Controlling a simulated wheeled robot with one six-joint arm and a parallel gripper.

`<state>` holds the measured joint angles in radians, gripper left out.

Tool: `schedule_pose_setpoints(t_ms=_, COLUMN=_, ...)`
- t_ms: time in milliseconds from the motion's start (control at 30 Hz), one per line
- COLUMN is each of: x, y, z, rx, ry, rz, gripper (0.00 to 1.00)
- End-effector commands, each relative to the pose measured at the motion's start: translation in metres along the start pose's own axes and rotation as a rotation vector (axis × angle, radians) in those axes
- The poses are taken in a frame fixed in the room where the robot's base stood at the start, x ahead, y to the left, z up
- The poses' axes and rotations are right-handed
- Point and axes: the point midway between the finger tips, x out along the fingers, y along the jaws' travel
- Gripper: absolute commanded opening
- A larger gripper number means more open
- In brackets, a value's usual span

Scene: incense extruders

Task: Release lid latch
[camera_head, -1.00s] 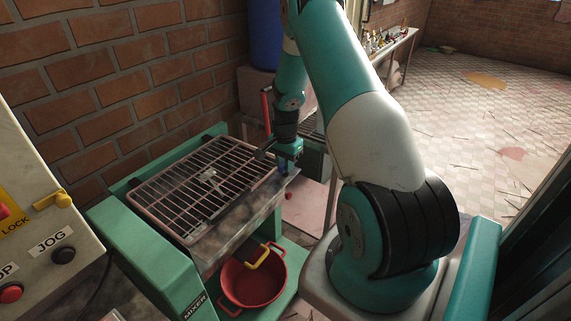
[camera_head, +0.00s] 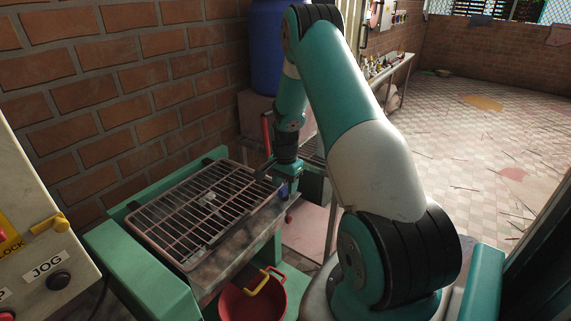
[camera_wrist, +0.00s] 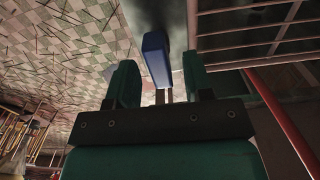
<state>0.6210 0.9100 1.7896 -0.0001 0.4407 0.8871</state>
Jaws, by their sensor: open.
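The barred lid (camera_head: 205,208) lies flat and closed over the green mixer (camera_head: 140,262). A small blue latch handle (camera_head: 284,190) is at the mixer's right end, partly hidden by my gripper (camera_head: 284,170). In the wrist view the blue latch (camera_wrist: 156,58) stands in the gap between the two green fingers of my gripper (camera_wrist: 160,80). The fingers are open, with a visible gap on each side of the latch. The lid's bars (camera_wrist: 255,35) show at the upper right there.
A red pot (camera_head: 236,304) with a yellow handle (camera_head: 257,281) near it sits under the mixer. A control panel (camera_head: 30,245) stands at the left. A brick wall (camera_head: 110,90) and a blue barrel (camera_head: 264,50) are behind. Tiled floor (camera_head: 470,150) is open at the right.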

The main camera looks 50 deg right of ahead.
Motion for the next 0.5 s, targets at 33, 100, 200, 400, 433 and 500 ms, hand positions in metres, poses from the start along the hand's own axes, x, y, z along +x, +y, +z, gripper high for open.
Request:
schedule_pose_setpoints(t_ms=33, x=-0.008, y=-0.001, z=-0.001, rx=0.000, ry=0.003, rz=-0.003, gripper=0.47)
schedule_pose_setpoints(t_ms=100, x=-0.022, y=-0.001, z=0.000, rx=0.000, ry=0.003, rz=-0.004, gripper=0.47)
schedule_pose_setpoints(t_ms=200, x=-0.047, y=-0.001, z=-0.001, rx=0.000, ry=0.005, rz=-0.006, gripper=0.47)
schedule_pose_setpoints(t_ms=400, x=-0.099, y=-0.001, z=0.000, rx=0.000, ry=0.004, rz=-0.005, gripper=0.47)
schedule_pose_setpoints(t_ms=433, x=-0.106, y=-0.001, z=0.000, rx=0.000, ry=0.004, rz=-0.005, gripper=0.47)
schedule_pose_setpoints(t_ms=500, x=-0.122, y=-0.001, z=-0.001, rx=0.000, ry=0.004, rz=-0.005, gripper=0.47)
